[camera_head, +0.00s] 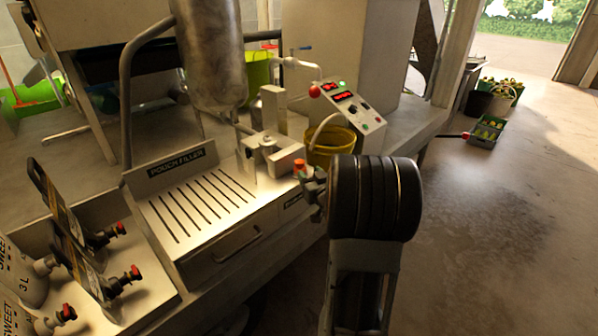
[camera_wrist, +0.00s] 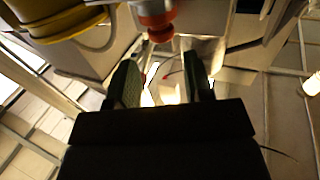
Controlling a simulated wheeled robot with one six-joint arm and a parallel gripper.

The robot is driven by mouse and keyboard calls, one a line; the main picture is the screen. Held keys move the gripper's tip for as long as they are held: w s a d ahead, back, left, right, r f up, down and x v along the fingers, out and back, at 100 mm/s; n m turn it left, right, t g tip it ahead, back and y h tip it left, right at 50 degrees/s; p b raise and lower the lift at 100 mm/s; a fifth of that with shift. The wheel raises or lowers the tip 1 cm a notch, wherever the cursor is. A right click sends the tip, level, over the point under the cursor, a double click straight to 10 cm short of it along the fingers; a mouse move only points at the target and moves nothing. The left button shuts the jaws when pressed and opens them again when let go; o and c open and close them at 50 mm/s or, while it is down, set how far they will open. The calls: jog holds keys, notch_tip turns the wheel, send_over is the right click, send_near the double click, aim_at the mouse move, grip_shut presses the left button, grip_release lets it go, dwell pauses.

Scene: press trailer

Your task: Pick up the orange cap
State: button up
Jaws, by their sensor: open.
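The orange cap (camera_head: 300,167) stands at the right side of the pouch filler, in front of the metal filling head. In the wrist view the orange cap (camera_wrist: 155,22) is at the top middle, just beyond the fingertips. My gripper (camera_head: 310,190) is close beside the cap in the head view, partly hidden behind my dark wrist. In the wrist view my gripper (camera_wrist: 163,75) has its two dark fingers apart with nothing held between them. I cannot tell whether a finger touches the cap.
The pouch filler (camera_head: 205,200) has a slotted tray and a steel tank (camera_head: 210,50) above. A yellow bucket (camera_head: 330,146) and a control box (camera_head: 347,101) stand behind my wrist.

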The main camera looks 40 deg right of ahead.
aim_at(301, 163)
jog(key=shift+x, duration=3.95)
jog(key=shift+a+r, duration=0.1)
jog(key=shift+r, duration=0.05)
jog(key=shift+c, duration=0.2)
jog(key=c, duration=0.7)
jog(key=shift+r, duration=0.1)
